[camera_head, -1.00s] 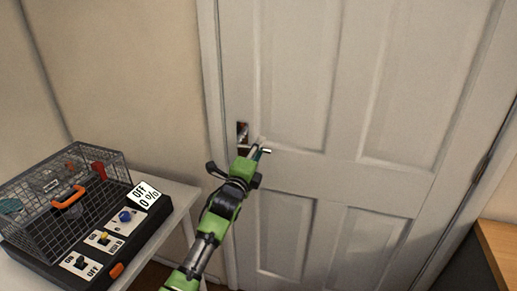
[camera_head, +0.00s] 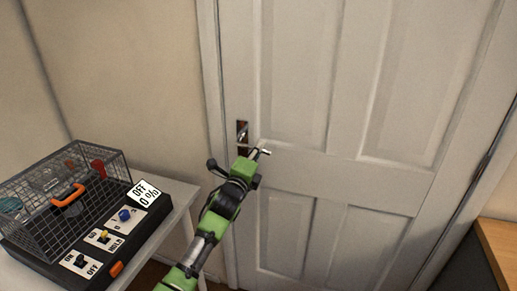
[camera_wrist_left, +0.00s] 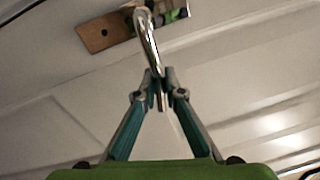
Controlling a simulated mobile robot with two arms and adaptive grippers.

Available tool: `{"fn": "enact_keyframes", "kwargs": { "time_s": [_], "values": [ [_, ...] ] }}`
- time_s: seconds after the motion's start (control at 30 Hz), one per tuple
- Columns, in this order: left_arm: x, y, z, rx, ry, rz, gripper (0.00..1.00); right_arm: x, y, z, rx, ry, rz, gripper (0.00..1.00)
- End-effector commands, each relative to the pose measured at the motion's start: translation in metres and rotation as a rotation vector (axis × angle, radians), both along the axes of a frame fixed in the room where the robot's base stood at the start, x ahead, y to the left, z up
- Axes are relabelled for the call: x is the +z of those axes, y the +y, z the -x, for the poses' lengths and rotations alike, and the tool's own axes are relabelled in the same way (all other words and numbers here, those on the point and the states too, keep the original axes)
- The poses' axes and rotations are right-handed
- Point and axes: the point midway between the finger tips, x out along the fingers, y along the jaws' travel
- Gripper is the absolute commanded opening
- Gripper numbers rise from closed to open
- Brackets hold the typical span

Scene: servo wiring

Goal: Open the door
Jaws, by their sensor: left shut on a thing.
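The white panelled door (camera_head: 385,70) fills the right half of the head view and looks closed in its frame. Its metal handle plate (camera_head: 242,131) is near the left edge of the door. The lever handle (camera_head: 265,151) sticks out to the right past the gripper. My left gripper (camera_head: 256,153) is at the lever. In the left wrist view the two teal fingers of the left gripper (camera_wrist_left: 160,88) are closed together on the chrome lever (camera_wrist_left: 148,45), with the plate (camera_wrist_left: 105,33) behind it. My right gripper is not in view.
A wooden surface (camera_head: 500,250) is at the lower right.

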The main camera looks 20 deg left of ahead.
Motion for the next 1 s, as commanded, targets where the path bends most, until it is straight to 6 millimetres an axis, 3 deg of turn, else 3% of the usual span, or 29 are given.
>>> {"fn": "enact_keyframes", "kwargs": {
  "time_s": [0.6,1.0],
  "values": [
    [-0.034,0.011,0.000,0.001,-0.013,-0.448,0.00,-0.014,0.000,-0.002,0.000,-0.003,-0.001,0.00],
    [-0.040,0.016,-0.001,0.001,-0.017,-0.561,0.00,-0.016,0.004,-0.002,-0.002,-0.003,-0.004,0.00]
  ]
}}
